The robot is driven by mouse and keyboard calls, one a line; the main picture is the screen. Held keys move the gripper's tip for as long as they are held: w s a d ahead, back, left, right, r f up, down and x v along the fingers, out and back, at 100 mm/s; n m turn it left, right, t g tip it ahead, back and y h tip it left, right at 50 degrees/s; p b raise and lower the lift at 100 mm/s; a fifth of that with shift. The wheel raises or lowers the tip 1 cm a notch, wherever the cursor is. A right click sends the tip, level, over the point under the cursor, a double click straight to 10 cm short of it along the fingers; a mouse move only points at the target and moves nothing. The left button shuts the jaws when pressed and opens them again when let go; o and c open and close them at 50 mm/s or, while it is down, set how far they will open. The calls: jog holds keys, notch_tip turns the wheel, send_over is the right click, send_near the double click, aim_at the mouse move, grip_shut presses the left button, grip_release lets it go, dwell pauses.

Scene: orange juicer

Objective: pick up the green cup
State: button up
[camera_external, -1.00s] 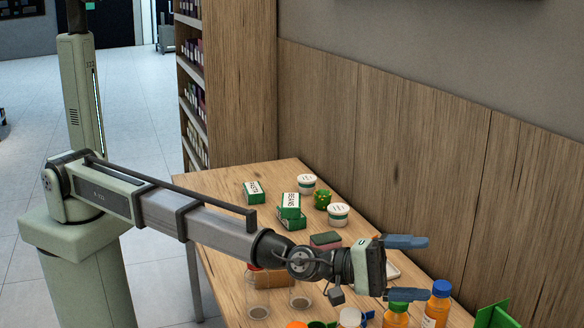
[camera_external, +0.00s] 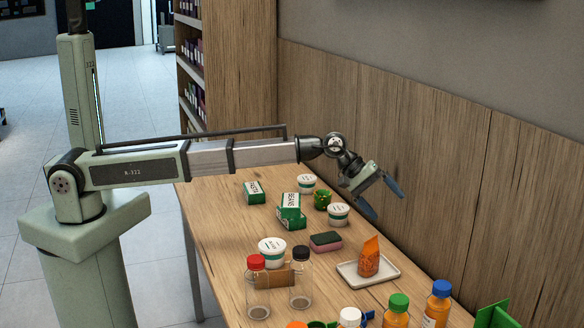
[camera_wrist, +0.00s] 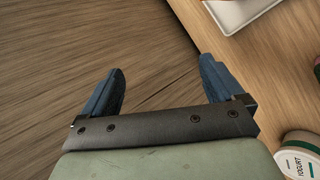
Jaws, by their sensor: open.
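A small green cup (camera_external: 322,199) stands on the wooden table between two white tubs with green bands, toward the wall side. I cannot make out its handle or inside at this size. My gripper (camera_external: 387,205) is open and empty, to the right of the cup near the wood-panelled wall, with blue fingers pointing down and right. In the wrist view the two fingers (camera_wrist: 162,65) are spread apart with nothing between them. The cup does not show clearly there.
White tubs (camera_external: 338,214) and (camera_external: 307,183) flank the cup. A green-and-white box stack (camera_external: 291,213) stands to its left. Nearer are a sponge (camera_external: 326,241), an orange pouch (camera_external: 370,257) on a white tray (camera_external: 385,277), and several bottles. The wall (camera_external: 440,150) bounds the far side.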

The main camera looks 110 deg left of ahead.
jog(key=s+a+f+n+g, duration=0.1)
jog(key=s+a+g, duration=0.2)
jog(key=s+a, duration=0.65)
jog(key=s+a+f+n+g, duration=0.1)
jog(key=s+a+g, duration=0.2)
jog(key=s+a, duration=0.65)
jog(key=m+g, duration=0.1)
jog(key=g, duration=0.2)
send_near(323, 199)
notch_tip(323, 199, up, 2)
jog(key=a, duration=0.2)
jog(key=f, duration=1.3)
jog(key=shift+s+a+f, duration=0.25)
jog(key=shift+s, duration=0.15)
jog(key=c, duration=1.1)
jog(key=shift+o, duration=0.2)
